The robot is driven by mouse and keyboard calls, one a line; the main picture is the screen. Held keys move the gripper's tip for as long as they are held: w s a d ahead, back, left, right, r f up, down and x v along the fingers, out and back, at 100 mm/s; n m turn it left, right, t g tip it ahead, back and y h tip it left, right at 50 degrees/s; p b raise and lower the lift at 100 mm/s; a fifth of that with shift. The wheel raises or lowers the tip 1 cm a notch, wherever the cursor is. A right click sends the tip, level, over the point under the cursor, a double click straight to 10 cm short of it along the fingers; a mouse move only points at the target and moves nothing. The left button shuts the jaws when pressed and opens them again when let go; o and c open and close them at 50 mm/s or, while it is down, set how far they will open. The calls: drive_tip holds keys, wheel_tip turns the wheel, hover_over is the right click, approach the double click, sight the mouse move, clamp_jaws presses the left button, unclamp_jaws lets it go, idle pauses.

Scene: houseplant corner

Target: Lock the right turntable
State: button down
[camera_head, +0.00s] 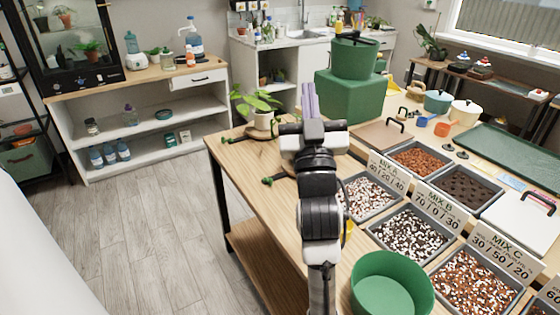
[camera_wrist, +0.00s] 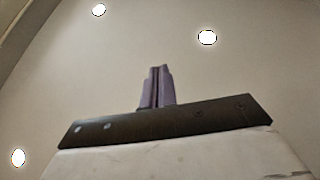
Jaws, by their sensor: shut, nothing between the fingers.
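My gripper (camera_head: 310,100) points upward above the near part of the wooden table, its purple fingers together and empty. In the wrist view my gripper (camera_wrist: 156,88) shows shut fingers against the ceiling, with no turntable in sight. A potted plant (camera_head: 262,112) stands at the table's far left on what looks like a low round turntable. A lever with a green knob (camera_head: 227,141) sticks out to its left.
Trays of potting mix, including the Mix A tray (camera_head: 366,197), line the table's right side. A green pot (camera_head: 391,285) stands near the front. A green box (camera_head: 350,95) with a green bucket (camera_head: 354,57) stands behind.

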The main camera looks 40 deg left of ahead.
drive_tip(key=w+d+f+m+g+h+p, duration=0.1)
drive_tip(key=w+d+f+m+h+p, duration=0.1)
drive_tip(key=w+d+h, duration=0.4)
drive_tip(key=w+d+f+m+h+p, duration=0.2)
drive_tip(key=w+d+m+p, duration=0.1)
drive_tip(key=w, duration=0.4)
drive_tip(key=w+d+f+m+g+h+p, duration=0.1)
drive_tip(key=w+d+f+g+h+p, duration=0.2)
drive_tip(key=w+f+g, duration=0.35)
drive_tip(key=s+a+f+n+g+y, duration=0.1)
drive_tip(key=s+a+f+g, duration=0.1)
drive_tip(key=a+f+g, duration=0.3)
drive_tip(key=s+a+f+n+g+y, duration=0.1)
drive_tip(key=a+f+g, duration=0.4)
drive_tip(key=a+f, duration=0.8)
drive_tip(key=shift+s+a+n, duration=0.3)
drive_tip(key=shift+s+a, duration=0.6)
drive_tip(key=shift+a, duration=0.05)
drive_tip(key=shift+f, duration=0.15)
